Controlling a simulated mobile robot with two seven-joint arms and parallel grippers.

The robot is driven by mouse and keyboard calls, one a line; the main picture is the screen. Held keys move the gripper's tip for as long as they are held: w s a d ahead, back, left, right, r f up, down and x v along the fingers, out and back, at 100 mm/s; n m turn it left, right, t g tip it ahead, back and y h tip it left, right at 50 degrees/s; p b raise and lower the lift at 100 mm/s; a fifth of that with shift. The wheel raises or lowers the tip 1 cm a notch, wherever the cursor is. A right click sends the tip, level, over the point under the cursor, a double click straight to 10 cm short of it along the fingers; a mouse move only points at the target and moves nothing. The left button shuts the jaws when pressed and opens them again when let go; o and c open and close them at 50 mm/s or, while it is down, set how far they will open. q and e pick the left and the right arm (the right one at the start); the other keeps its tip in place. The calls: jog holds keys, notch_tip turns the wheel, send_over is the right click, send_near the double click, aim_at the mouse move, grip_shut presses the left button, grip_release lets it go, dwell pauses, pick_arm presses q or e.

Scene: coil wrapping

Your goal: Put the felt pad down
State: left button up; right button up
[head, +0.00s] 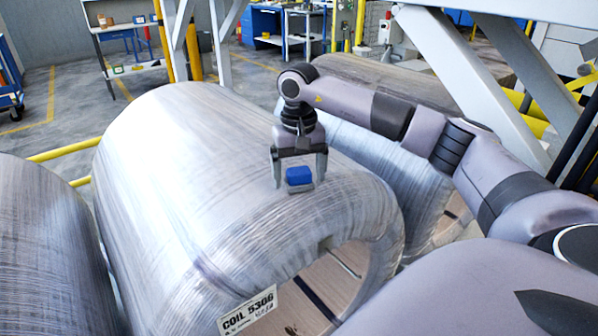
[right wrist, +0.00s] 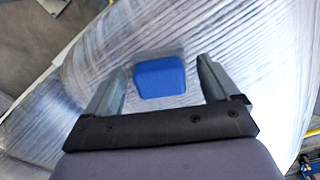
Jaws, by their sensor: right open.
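The felt pad seems to be the grey flat piece (head: 301,188) with a blue block (head: 299,175) on it, on the upper curved surface of the wrapped coil (head: 190,150). The blue block also shows in the right wrist view (right wrist: 160,78), between the fingers. My right gripper (head: 299,180) is open and points down over it, one finger on each side. In the right wrist view gaps show between the block and both fingers (right wrist: 162,82). My left gripper is not in view.
A tag reading COIL 5306 (head: 248,310) hangs at the coil's front end. Other wrapped coils stand at the left (head: 45,250) and behind at the right (head: 385,150). Yellow rails (head: 65,150) and grey slanted beams (head: 470,60) stand around them. A blue workbench (head: 265,25) is at the back.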

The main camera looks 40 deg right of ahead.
aim_at(299, 170)
notch_tip(299, 170, up, 12)
jog(key=shift+r+p, duration=0.2)
jog(key=shift+p, duration=0.2)
dwell(0.6)
